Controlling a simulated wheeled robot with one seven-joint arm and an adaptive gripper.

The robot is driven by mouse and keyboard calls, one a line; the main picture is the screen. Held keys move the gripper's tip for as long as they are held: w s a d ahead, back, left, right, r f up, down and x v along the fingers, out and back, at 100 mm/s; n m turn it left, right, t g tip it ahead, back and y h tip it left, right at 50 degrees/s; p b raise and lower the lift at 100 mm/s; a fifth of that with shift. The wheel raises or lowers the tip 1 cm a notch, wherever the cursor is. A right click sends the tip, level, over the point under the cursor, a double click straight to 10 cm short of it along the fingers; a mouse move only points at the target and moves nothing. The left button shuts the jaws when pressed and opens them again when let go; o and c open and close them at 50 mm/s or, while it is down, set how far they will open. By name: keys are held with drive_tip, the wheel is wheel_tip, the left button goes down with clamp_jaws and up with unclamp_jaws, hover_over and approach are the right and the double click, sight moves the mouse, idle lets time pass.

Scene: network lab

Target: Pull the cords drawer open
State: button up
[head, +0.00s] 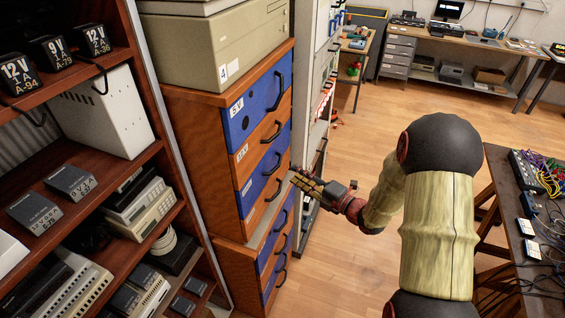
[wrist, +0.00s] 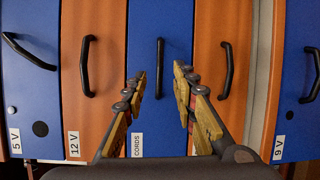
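The cords drawer (wrist: 159,115) is a blue front labelled CORDS, in the middle of the wrist view. Its dark upright handle (wrist: 160,66) shows between my fingertips in that view. In the head view it is the blue third front (head: 258,184) from the top of the wooden cabinet, and looks shut. My gripper (wrist: 159,80) is open, one wooden-looking finger at each side of the handle in the picture. In the head view my gripper (head: 300,180) is in front of the cabinet, near this drawer. I cannot tell whether the fingers touch the handle.
The orange 12 V drawer (wrist: 93,120) and a plain orange drawer (wrist: 222,100) flank it; all look shut. A lower drawer unit (head: 277,246) is below. A grey rack (head: 314,85) stands just right of the cabinet. The floor (head: 335,270) in front is clear. A table (head: 495,170) is at right.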

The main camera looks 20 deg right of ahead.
drive_tip(key=b+x, duration=0.1)
drive_tip(key=x, duration=0.7)
drive_tip(key=shift+m, duration=0.3)
drive_tip(key=shift+s, duration=0.1)
drive_tip(key=shift+c, duration=0.8)
clamp_jaws()
